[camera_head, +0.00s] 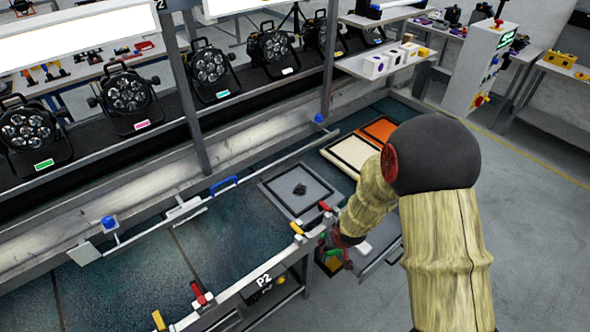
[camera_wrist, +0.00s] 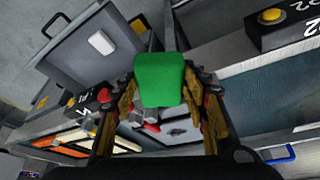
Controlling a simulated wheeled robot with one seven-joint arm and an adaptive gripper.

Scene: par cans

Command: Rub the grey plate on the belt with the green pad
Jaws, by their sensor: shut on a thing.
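The grey plate (camera_head: 283,187) lies flat on the dark belt (camera_head: 235,235), with a black outline and a small dark patch near its middle. In the wrist view part of the plate (camera_wrist: 190,138) shows beyond my fingers. My gripper (camera_head: 337,247) is near the belt's front edge, to the right of and nearer than the plate, apart from it. In the wrist view my gripper (camera_wrist: 165,95) is shut on the green pad (camera_wrist: 160,78), which sits between the two fingers. The pad is small and partly hidden in the head view.
A cream panel (camera_head: 350,154) and an orange panel (camera_head: 380,129) lie farther along the belt. A grey open case (camera_wrist: 65,55) with a white block (camera_wrist: 101,42) stands beside the belt. Red and yellow clamps (camera_head: 198,293) line the front rail.

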